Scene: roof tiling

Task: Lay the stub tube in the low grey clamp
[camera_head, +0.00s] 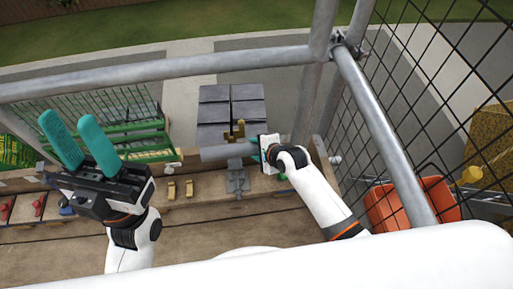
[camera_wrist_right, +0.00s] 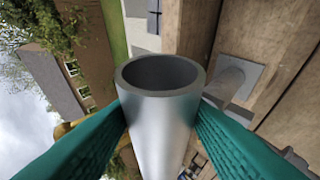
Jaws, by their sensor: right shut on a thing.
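The stub tube (camera_head: 222,152) is a short grey pipe, lying roughly level across the picture in the head view. My right gripper (camera_head: 270,160) is shut on it near its right end. In the right wrist view the tube (camera_wrist_right: 162,115) stands between the two teal fingers, its open end showing. The low grey clamp (camera_head: 237,181) is just below the tube in the head view; I cannot tell whether they touch. My left gripper (camera_head: 68,119) is open and empty, fingers pointing up, at the left.
Dark roof tiles (camera_head: 231,103) lie behind the tube. Brass pieces (camera_head: 180,189) sit on the wooden bench (camera_head: 190,220) left of the clamp. An orange bucket (camera_head: 400,204) is at the right. Scaffold rails (camera_head: 150,69) and mesh enclose the area.

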